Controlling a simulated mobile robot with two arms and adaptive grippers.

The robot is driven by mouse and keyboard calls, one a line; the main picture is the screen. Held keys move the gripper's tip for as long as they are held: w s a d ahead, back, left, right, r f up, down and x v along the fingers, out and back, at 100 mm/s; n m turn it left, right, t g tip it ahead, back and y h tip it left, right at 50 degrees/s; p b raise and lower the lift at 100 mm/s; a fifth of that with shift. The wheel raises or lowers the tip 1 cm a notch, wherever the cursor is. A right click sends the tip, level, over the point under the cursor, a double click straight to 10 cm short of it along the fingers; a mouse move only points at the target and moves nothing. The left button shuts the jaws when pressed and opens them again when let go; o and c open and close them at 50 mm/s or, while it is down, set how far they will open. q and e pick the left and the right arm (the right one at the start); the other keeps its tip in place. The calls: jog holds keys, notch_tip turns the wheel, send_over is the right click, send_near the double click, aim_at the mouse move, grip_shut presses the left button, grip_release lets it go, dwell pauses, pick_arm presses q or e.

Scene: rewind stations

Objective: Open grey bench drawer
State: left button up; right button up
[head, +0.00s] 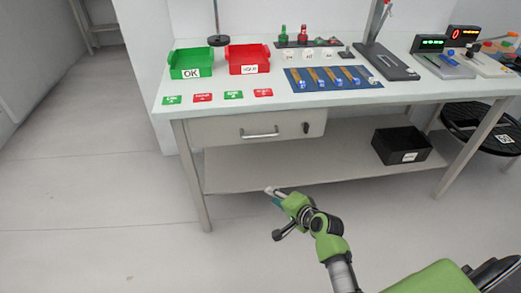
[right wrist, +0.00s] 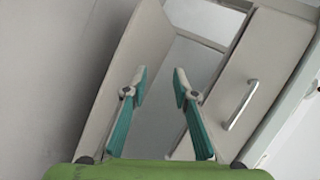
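The grey bench drawer (head: 225,130) hangs under the left part of the bench top and looks shut. Its front has a silver bar handle (head: 260,134) and a dark lock to the right. My right gripper (head: 271,191) is in front of and below the drawer, apart from the handle. In the right wrist view my right gripper (right wrist: 160,82) is open, with nothing between its teal fingers. The handle (right wrist: 240,105) shows there to the right of the fingers, on the drawer front (right wrist: 262,75). My left gripper is not in view.
The bench (head: 200,100) carries a green bin (head: 190,63), a red bin (head: 247,58), cards and a blue mat (head: 330,79). A lower shelf (head: 270,172) holds a black box (head: 402,146). A black stool (head: 480,125) stands at right. The floor in front is clear.

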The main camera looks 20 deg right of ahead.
aim_at(261, 137)
jog(key=w+d+r+m+t+b, duration=0.1)
jog(key=d+r+m+t, duration=0.1)
jog(key=r, duration=0.6)
jog(key=w+d+r+m+t+b, duration=0.1)
jog(key=r+t, duration=0.1)
jog(key=r, duration=0.5)
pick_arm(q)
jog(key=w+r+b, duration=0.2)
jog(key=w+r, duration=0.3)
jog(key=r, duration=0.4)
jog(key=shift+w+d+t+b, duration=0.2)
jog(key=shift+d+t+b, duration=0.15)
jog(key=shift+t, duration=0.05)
pick_arm(e)
jog(key=shift+y, duration=0.3)
jog(key=shift+d+r+x, duration=0.1)
jog(key=shift+r+x, duration=0.05)
jog(key=shift+x, duration=2.2)
jog(key=shift+d+r+x, duration=0.1)
jog(key=shift+r+x, duration=0.05)
jog(key=shift+x, duration=2.15)
jog(key=shift+d+r+x, duration=0.1)
jog(key=shift+r+x, duration=0.05)
jog(key=shift+x, duration=2.2)
grip_shut()
